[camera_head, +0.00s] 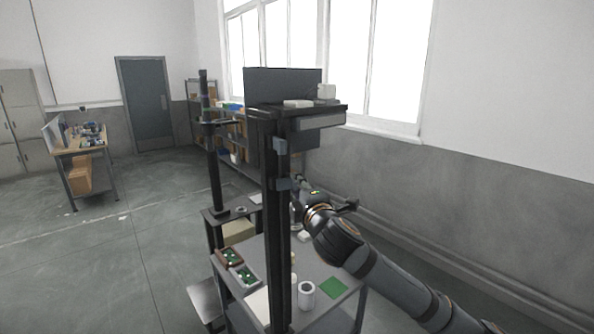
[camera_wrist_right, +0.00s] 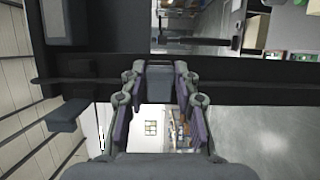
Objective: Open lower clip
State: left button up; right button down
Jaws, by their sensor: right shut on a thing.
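A dark upright column (camera_head: 277,235) carries two small blue-grey clips. The upper clip (camera_head: 280,146) sits a little above the lower clip (camera_head: 283,184). My right gripper (camera_head: 296,181) reaches in from the right behind the column at the lower clip's height. In the wrist view its two fingers (camera_wrist_right: 158,85) stand on either side of a grey block, the lower clip (camera_wrist_right: 158,78), and are shut on it. The column (camera_wrist_right: 255,92) crosses that view sideways, with the upper clip (camera_wrist_right: 66,115) to the left. My left gripper is in neither view.
A shelf (camera_head: 325,109) with a monitor (camera_head: 283,83) tops the column. Below is a grey table (camera_head: 315,265) with a white cylinder (camera_head: 306,295), a green square (camera_head: 333,287) and trays with green boards (camera_head: 244,274). Open floor lies left.

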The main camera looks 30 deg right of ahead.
jog(key=shift+s+a+r+m+h, duration=0.1)
jog(key=shift+a+m+h, duration=0.15)
jog(key=shift+m+h, duration=0.05)
jog(key=shift+s+a+m+g+h+p, duration=0.2)
jog(key=shift+m+g+h+p, duration=0.35)
jog(key=shift+h, duration=0.25)
jog(key=shift+s+a+m+g+h, duration=0.2)
jog(key=shift+m+g+h, duration=0.35)
jog(key=shift+h, duration=0.45)
jog(key=shift+a+m, duration=0.1)
jog(key=shift+m, duration=0.2)
jog(key=c, duration=1)
grip_release()
